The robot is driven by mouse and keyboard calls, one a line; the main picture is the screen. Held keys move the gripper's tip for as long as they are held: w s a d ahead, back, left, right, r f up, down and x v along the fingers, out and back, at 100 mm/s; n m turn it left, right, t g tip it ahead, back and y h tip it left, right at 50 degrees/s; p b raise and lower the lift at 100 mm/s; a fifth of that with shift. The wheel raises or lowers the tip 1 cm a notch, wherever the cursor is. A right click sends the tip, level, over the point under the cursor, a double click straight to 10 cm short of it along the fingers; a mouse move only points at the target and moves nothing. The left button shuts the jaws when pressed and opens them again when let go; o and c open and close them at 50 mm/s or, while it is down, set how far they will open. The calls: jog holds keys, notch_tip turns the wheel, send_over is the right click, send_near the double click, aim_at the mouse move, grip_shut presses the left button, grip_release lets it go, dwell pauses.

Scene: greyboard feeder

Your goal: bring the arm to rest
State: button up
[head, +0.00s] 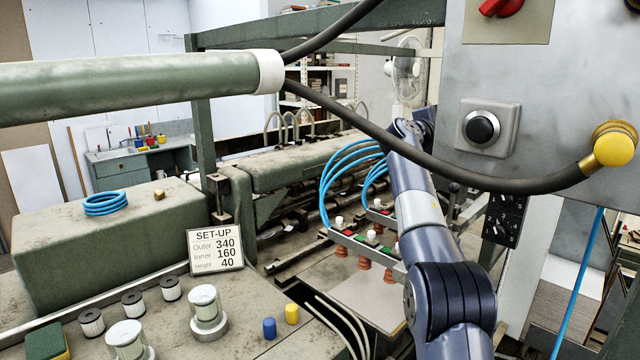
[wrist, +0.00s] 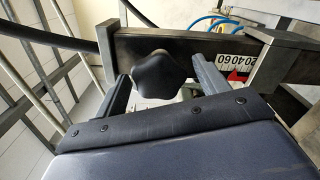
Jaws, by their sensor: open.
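My arm (head: 415,195) rises from the lower right of the head view and reaches away over the machine. Its far end passes behind the black hose and the grey control box, so my gripper cannot be made out there. In the wrist view my gripper (wrist: 162,82) is open, with one finger on each side of a black lobed knob (wrist: 160,72). The knob sits on a dark metal bar (wrist: 215,48) with a scale (wrist: 236,55) and a red pointer. Whether a finger touches the knob is not clear.
A grey control box (head: 545,90) with a black hose (head: 450,165) stands close to my arm. Suction cups on a bar (head: 365,248) with blue tubes lie left of it.

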jog(key=n, duration=0.3)
jog(key=shift+f, duration=0.1)
jog(key=n, duration=1.1)
jog(key=shift+s+d, duration=0.1)
jog(key=shift+s, duration=0.05)
jog(key=shift+f, duration=0.15)
dwell(0.4)
